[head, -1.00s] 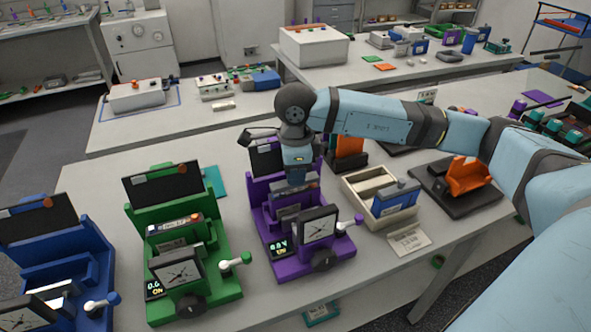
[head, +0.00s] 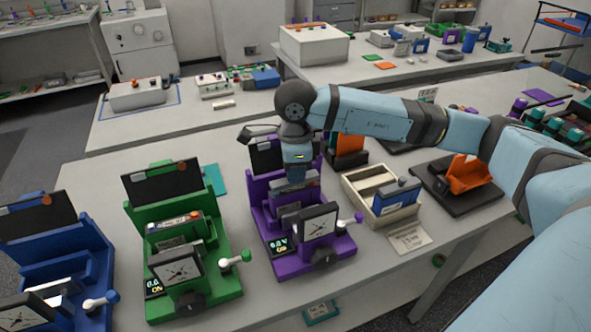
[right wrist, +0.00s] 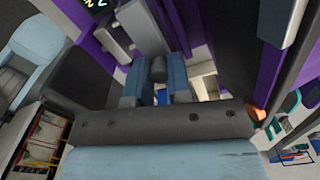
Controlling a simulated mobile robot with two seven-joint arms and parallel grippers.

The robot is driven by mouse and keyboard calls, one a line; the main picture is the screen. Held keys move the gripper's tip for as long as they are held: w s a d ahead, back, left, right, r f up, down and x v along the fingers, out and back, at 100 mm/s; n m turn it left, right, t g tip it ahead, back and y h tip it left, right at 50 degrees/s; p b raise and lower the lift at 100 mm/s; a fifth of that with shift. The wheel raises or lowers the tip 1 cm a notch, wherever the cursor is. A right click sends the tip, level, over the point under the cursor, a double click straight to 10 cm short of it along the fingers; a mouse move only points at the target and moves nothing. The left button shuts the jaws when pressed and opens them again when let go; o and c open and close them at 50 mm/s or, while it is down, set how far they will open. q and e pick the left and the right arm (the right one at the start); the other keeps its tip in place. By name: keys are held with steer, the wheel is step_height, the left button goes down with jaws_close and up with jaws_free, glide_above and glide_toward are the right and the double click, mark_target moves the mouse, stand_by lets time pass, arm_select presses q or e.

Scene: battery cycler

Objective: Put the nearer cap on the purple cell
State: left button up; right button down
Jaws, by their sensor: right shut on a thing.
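The purple cell (head: 262,216) stands mid-table in the head view, with a dark back panel, a front dial (head: 318,226) and a white-handled lever. My right gripper (head: 298,183) points down into it, between the back panel and the dial. In the right wrist view its blue-grey fingers (right wrist: 155,88) are shut on a dark grey piece (right wrist: 158,69), of which little shows. I cannot tell for sure whether this is the cap, or whether it touches the cell. A grey bar (head: 309,194) lies just below the gripper. My left gripper is not in view.
A green cell (head: 228,275) and a blue cell (head: 62,275) stand to the left. A cream tray (head: 352,190) with a blue block (head: 398,196) stands to the right, then an orange holder (head: 468,174) on a dark base.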

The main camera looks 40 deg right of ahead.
steer(key=shift+f+b, duration=0.2)
steer(key=shift+b, duration=0.45)
stand_by(1.3)
steer(key=shift+f+b, duration=0.4)
steer(key=shift+b, duration=0.1)
stand_by(0.6)
steer(key=shift+c, duration=2.4)
jaws_free()
steer(key=shift+r+p, duration=1.65)
steer(key=shift+r, duration=1.9)
